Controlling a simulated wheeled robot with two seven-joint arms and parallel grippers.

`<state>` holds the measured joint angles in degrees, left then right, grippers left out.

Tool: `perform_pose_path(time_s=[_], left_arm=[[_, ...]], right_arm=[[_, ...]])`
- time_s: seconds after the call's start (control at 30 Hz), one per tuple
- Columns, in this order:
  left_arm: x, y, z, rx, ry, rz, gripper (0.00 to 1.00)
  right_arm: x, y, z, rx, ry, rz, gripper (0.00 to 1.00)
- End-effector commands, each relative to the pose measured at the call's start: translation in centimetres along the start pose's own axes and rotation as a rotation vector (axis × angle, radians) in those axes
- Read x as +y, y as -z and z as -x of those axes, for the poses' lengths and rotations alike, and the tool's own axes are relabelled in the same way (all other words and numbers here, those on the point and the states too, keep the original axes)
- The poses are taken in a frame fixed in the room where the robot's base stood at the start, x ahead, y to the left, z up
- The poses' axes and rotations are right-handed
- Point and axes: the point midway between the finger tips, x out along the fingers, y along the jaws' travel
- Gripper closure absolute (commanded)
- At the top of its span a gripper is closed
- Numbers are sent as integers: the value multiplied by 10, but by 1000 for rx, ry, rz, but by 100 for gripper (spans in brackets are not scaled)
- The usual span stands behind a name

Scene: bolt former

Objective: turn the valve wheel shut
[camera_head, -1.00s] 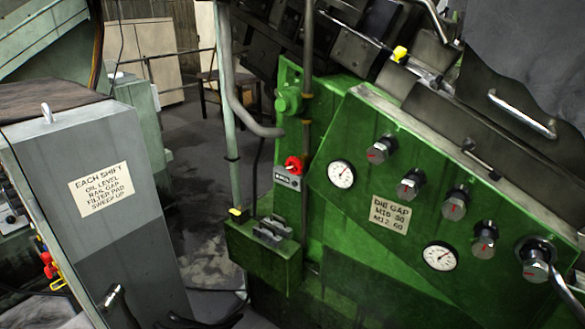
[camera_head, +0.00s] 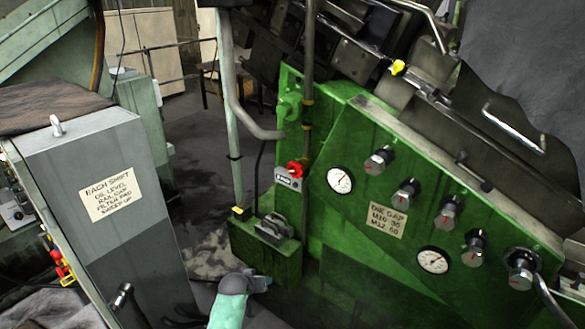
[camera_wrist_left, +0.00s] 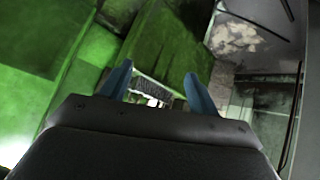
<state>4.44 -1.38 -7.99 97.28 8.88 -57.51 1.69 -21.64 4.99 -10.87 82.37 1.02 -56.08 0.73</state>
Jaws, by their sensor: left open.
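My left gripper (camera_head: 264,282) shows at the bottom of the head view at the end of a teal arm part. I cannot make out the wheel in that view. My right gripper is not in view.
The green box (camera_head: 265,257) with grey blocks on top juts out below the wheel. A vertical pipe (camera_head: 233,140) stands left of it. Dials and several knobs (camera_head: 407,192) line the panel at right. A grey cabinet (camera_head: 105,215) stands at left, with floor between.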

Motion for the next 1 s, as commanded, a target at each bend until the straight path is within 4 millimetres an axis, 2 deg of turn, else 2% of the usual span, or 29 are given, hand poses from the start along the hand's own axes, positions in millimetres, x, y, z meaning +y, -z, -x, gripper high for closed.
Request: perform_pose_path(time_s=[0.03, 0.2, 0.3, 0.4, 0.5, 0.7, 0.83, 1.0], left_arm=[[10, 41, 11, 46, -27, 35, 39], [43, 149, 46, 174, -156, 232, 39], [65, 207, 72, 232, -268, 417, 39], [80, 242, 93, 252, -377, 609, 39], [93, 264, 110, 242, -483, 807, 39], [108, 281, 133, 148, -681, 1219, 39], [114, 289, 145, 53, -790, 1476, 39], [120, 297, 157, -103, -908, 1795, 39]], right_arm=[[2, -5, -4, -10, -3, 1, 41], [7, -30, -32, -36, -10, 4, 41], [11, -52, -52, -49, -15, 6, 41], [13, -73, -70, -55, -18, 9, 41], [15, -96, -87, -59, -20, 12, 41], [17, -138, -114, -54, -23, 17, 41], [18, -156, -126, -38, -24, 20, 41], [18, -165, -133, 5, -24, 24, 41]])
